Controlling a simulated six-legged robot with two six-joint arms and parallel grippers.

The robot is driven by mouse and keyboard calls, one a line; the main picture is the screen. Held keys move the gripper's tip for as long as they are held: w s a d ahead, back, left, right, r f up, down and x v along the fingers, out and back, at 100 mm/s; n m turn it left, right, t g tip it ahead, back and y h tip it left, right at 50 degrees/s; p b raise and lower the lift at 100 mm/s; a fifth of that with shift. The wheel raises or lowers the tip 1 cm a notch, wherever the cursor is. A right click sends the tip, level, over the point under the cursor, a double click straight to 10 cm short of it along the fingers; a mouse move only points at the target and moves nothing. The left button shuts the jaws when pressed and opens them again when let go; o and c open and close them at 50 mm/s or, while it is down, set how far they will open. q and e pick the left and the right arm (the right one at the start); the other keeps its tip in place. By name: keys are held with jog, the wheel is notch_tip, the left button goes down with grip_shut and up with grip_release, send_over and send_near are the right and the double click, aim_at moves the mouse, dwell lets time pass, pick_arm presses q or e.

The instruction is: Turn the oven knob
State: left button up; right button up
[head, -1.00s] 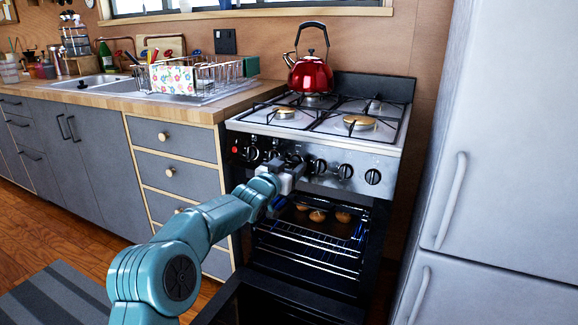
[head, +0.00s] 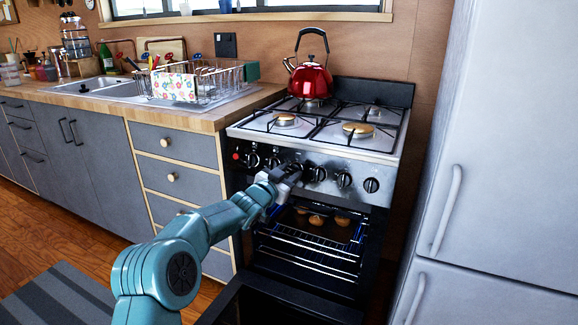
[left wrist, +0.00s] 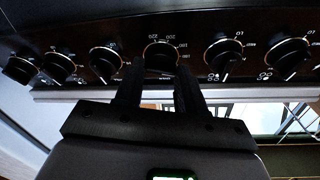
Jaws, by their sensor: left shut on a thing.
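The oven knob (left wrist: 160,56), ringed by a dial with 200 and 220 marks, is on the black front panel of the stove (head: 300,140). In the left wrist view the two dark fingers of my left gripper (left wrist: 159,76) stand on either side of this knob, shut on it. In the head view my left gripper (head: 292,168) reaches the middle of the panel and covers this knob. Other knobs (head: 344,180) sit in a row to both sides. My right gripper is not in view.
The oven door (head: 285,300) is folded down open below my arm, with a rack and several baked items inside. A red kettle (head: 310,77) stands on the back of the hob. A fridge (head: 510,150) stands at the right, drawers (head: 175,180) at the left.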

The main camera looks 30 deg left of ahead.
pick_arm(q)
jog(key=m+g+h+p, duration=0.1)
jog(key=m+p, duration=0.3)
jog(key=m+g+h+p, duration=0.1)
jog(key=m+p, duration=0.3)
jog(key=p, duration=0.1)
jog(key=r+m+h+p, duration=0.1)
jog(key=m+p, duration=0.3)
jog(key=p, duration=0.1)
jog(key=shift+a+m+g, duration=0.25)
jog(key=shift+m+g, duration=0.15)
jog(key=m+p, duration=0.2)
jog(key=shift+w+m+g+p, duration=0.1)
jog(key=shift+m+g+p, duration=0.2)
jog(key=shift+g+p, duration=0.1)
jog(key=shift+f+m+p, duration=0.1)
jog(key=shift+m+p, duration=0.3)
jog(key=shift+m, duration=0.1)
jog(key=o, duration=1)
jog(key=shift+o, duration=0.2)
jog(key=b+v, duration=0.1)
jog(key=v, duration=1.5)
jog(key=shift+a, duration=0.3)
